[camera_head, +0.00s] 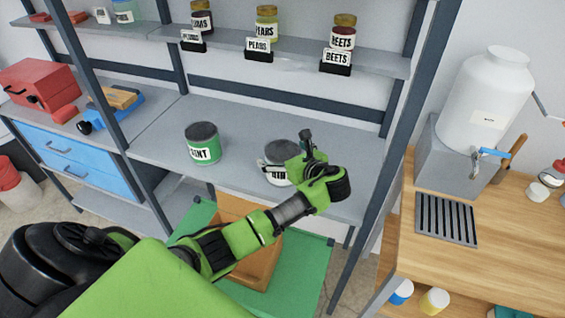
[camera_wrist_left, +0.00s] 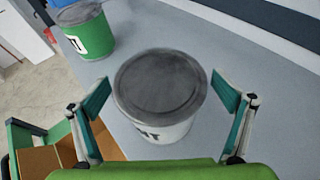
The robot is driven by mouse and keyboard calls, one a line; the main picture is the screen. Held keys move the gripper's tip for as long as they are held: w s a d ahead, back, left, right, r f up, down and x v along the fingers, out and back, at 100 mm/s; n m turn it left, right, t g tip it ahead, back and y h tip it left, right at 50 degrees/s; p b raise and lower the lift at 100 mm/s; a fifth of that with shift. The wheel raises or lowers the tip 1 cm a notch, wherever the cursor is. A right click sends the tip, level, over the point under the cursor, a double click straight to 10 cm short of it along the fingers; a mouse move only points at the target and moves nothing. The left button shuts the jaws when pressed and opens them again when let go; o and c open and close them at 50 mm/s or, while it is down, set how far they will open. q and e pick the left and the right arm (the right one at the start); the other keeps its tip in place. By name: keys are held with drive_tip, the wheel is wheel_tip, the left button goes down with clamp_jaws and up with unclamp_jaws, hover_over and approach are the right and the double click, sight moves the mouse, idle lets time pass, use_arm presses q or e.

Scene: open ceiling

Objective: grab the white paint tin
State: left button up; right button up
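The white paint tin (camera_head: 279,150) has a grey lid and stands upright on the grey shelf, partly hidden behind my left gripper (camera_head: 300,163) in the head view. In the left wrist view the tin (camera_wrist_left: 160,118) sits in the middle, between the two spread fingers of my left gripper (camera_wrist_left: 161,92). The fingers are open, one on each side, with a small gap showing beside the tin. A green paint tin (camera_head: 203,143) with a grey lid stands to the left on the same shelf; it also shows in the left wrist view (camera_wrist_left: 92,36). My right gripper is not in view.
Labelled jars (camera_head: 266,24) stand on the upper shelf (camera_head: 290,55). A dark shelf post (camera_head: 386,165) rises right of the white tin. A brown crate (camera_head: 262,268) sits below. A wooden counter (camera_head: 500,240) with a white dispenser (camera_head: 487,95) is at right.

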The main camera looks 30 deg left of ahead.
use_arm(q)
drive_tip(key=c, duration=1.9)
drive_tip(key=shift+w+r, duration=0.1)
drive_tip(key=shift+r, duration=0.05)
drive_tip(key=shift+c, duration=0.3)
